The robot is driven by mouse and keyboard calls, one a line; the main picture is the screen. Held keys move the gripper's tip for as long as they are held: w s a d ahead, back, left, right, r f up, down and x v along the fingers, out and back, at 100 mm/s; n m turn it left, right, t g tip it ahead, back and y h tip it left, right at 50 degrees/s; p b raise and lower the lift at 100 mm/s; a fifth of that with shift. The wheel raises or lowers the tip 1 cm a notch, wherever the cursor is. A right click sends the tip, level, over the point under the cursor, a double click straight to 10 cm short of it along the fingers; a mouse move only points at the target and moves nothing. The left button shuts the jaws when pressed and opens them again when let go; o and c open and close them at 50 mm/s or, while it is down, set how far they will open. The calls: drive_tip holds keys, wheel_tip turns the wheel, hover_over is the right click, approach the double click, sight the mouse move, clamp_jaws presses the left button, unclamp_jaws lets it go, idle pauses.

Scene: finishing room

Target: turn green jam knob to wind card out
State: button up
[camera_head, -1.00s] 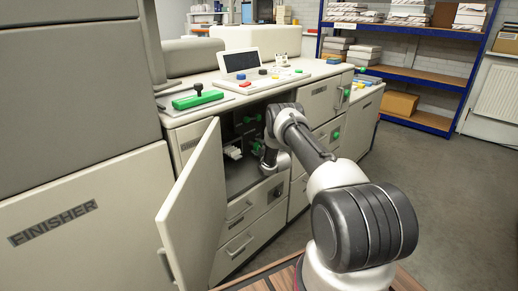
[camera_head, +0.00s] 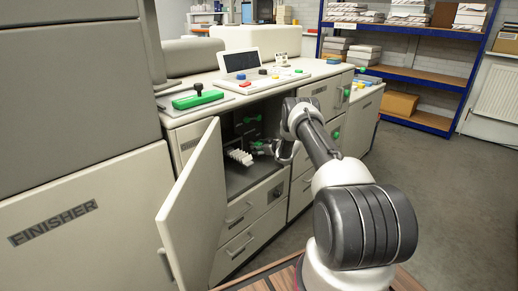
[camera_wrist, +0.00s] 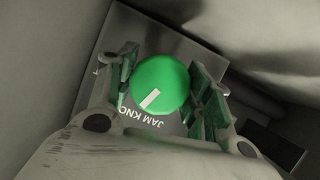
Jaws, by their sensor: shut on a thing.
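The green jam knob (camera_wrist: 160,85) fills the middle of the wrist view, on a plate lettered "JAM KNO…", the rest hidden. Its white pointer mark points to the lower left. My gripper (camera_wrist: 165,92) has a finger on each side of the knob and is shut on it. In the head view my gripper (camera_head: 268,147) reaches into the open cabinet from the right, and the knob there is mostly hidden. A white, crumpled card (camera_head: 240,157) sticks out inside the cabinet, left of my gripper.
The open cabinet door (camera_head: 192,205) stands left of my arm. Drawers (camera_head: 238,244) lie below the opening. Another green knob (camera_head: 248,119) is higher inside the cabinet. A green-handled tool (camera_head: 198,99) and a screen (camera_head: 240,60) are on the top. Open floor lies to the right.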

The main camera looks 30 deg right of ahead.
drive_tip(key=m+y, duration=0.2)
drive_tip(key=m, duration=0.1)
drive_tip(key=shift+f+g, duration=0.1)
drive_tip(key=shift+g, duration=0.2)
drive_tip(key=shift+m+y, duration=0.7)
drive_tip(key=shift+m, duration=0.4)
drive_tip(key=o, duration=1)
drive_tip(key=v, duration=1.2)
drive_tip(key=shift+w+d, duration=0.15)
